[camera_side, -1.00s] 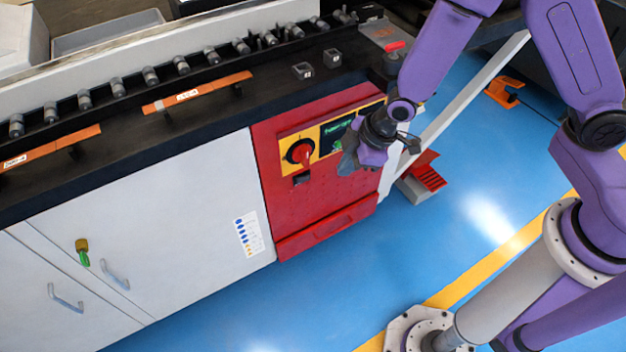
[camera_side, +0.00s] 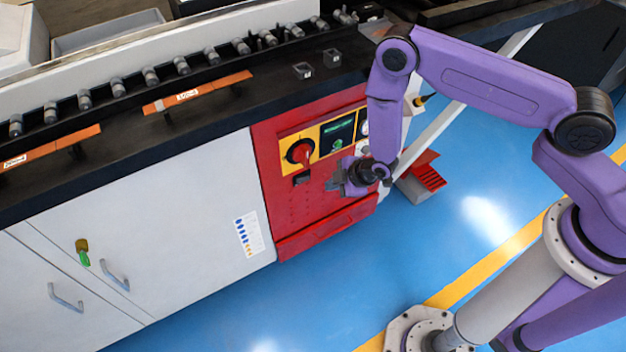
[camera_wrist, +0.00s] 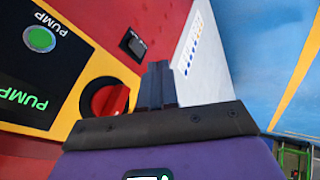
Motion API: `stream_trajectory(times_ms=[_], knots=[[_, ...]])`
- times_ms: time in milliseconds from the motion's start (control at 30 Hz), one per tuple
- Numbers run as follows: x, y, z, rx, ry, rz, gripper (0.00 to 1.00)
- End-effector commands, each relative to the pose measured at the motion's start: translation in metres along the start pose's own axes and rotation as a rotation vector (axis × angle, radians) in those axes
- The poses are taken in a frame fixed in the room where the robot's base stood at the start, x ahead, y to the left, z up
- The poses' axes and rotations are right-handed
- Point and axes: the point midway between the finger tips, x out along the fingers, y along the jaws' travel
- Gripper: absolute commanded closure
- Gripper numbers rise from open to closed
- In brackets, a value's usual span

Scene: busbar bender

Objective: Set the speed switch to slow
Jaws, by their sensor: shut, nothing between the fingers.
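The small black switch (camera_side: 302,178), which looks like the speed switch, sits on the red panel just below the red rotary knob (camera_side: 303,153). I cannot read its label or position. In the wrist view the switch (camera_wrist: 132,44) is upper left of the fingertips, and the red knob (camera_wrist: 108,101) is left of them. My gripper (camera_side: 336,184) is shut and empty, in front of the red panel, right of the switch in the side view. Its closed fingers (camera_wrist: 157,80) point toward the panel in the wrist view. They look apart from the switch.
A yellow-framed panel with a green-lit PUMP display (camera_side: 337,136) and green button (camera_wrist: 40,39) is beside the knob. The white cabinet (camera_side: 150,220) is left of the red panel (camera_side: 330,215). A red pedal (camera_side: 428,176) stands on the blue floor. Room in front is clear.

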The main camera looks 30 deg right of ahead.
Motion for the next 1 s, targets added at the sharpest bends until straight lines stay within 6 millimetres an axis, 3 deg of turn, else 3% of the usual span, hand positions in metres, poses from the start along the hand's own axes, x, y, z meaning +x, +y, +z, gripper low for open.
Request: stream_trajectory(times_ms=[700, 833, 1000], knots=[[0.086, 0.000, 0.001, 0.001, -0.001, -0.001, 1.00], [0.093, 0.020, 0.001, 0.003, 0.000, 0.002, 1.00], [0.100, 0.031, 0.001, 0.002, -0.002, -0.002, 1.00]])
